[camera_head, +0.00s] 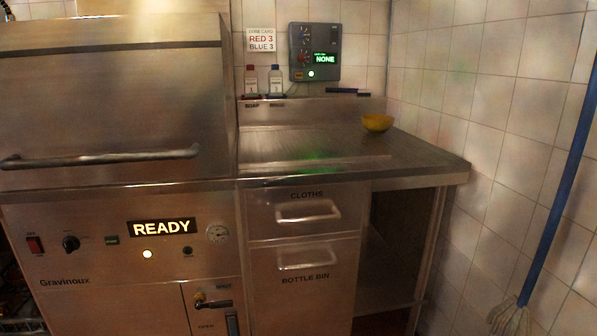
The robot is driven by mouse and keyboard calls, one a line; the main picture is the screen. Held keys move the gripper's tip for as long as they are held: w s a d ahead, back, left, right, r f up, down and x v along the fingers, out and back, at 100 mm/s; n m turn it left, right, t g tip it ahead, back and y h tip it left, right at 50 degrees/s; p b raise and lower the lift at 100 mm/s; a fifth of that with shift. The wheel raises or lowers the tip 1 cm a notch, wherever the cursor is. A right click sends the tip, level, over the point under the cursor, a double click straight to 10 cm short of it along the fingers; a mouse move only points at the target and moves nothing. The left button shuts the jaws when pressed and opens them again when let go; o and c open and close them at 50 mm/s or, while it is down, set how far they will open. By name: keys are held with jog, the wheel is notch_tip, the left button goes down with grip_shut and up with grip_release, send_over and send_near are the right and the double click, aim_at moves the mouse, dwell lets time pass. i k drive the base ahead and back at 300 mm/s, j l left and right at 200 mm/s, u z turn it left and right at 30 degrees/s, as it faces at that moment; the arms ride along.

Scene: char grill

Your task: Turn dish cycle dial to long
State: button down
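A black dial (70,243) sits on the lower front panel of the steel dish machine (110,215) at the left, likely the cycle dial. Its pointer setting and the small labels around it are too small to read. A red rocker switch (34,246) is left of it and a small green button or light (112,240) is right of it. The lit display (161,227) reads READY, with a glowing white lamp (148,254) below it. My gripper is not in view.
The machine's hood handle (100,158) juts out above the panel. A lever (213,302) is below right. Right of the machine stand a counter (310,150) with a yellow bowl (376,122), drawers labelled CLOTHS and BOTTLE BIN, and a wall unit (314,52) reading NONE.

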aim_at(70, 244)
jog(key=u, duration=1.25)
jog(key=i+j+z, duration=0.1)
jog(key=j, duration=0.2)
jog(key=i+j+z, duration=0.1)
jog(key=j, duration=0.25)
jog(key=i, duration=0.05)
